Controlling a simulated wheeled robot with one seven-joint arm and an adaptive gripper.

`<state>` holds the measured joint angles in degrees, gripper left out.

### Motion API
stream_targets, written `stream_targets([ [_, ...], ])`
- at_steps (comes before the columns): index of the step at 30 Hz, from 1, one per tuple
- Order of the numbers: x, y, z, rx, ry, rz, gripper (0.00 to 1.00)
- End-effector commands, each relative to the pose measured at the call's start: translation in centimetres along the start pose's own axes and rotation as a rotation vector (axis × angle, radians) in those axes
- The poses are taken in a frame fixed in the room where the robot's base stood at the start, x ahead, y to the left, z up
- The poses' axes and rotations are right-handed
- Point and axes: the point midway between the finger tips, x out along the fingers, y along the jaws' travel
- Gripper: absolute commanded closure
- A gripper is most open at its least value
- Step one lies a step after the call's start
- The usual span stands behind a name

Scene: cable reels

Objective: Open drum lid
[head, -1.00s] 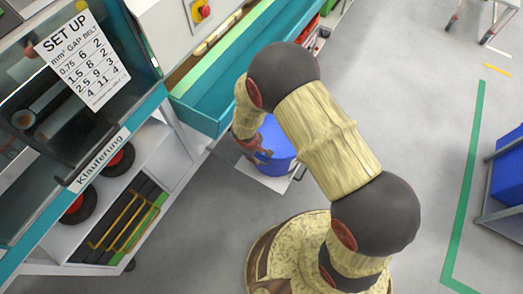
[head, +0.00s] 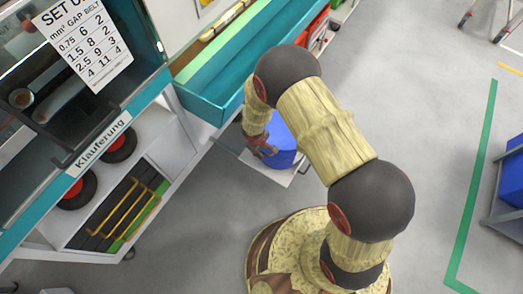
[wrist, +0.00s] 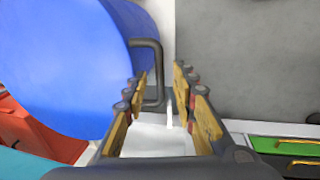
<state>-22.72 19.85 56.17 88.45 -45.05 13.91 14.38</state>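The blue drum (head: 284,143) stands on a white low surface under the teal bench in the head view, partly hidden by my arm. In the wrist view the drum (wrist: 65,60) fills the upper left, and a dark bent handle (wrist: 156,70) sticks out from its right edge. My gripper (head: 266,146) is at the left side of the drum in the head view. In the wrist view my gripper (wrist: 165,92) is open. The handle shows between the fingertips, nearer the left finger, which hides part of it. I cannot tell whether they touch.
A machine with a glass hood and a Kläuferung label (head: 103,149) stands at the left. Its lower shelf holds black reels (head: 78,190) and drawers with yellow handles (head: 125,207). The teal bench (head: 208,98) is above the drum. Grey floor (head: 430,120) is clear at the right.

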Motion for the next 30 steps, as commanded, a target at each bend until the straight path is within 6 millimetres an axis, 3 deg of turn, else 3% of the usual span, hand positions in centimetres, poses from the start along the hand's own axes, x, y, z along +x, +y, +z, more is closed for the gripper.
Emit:
stream_targets([
  [2, -0.06, 0.01, 0.0, 0.0, 0.0, 0.0, 0.73],
  [17, -0.07, 0.0, 0.03, 0.0, -0.001, 0.0, 1.0],
  [30, -0.07, -0.01, 0.03, 0.0, -0.001, 0.0, 1.0],
])
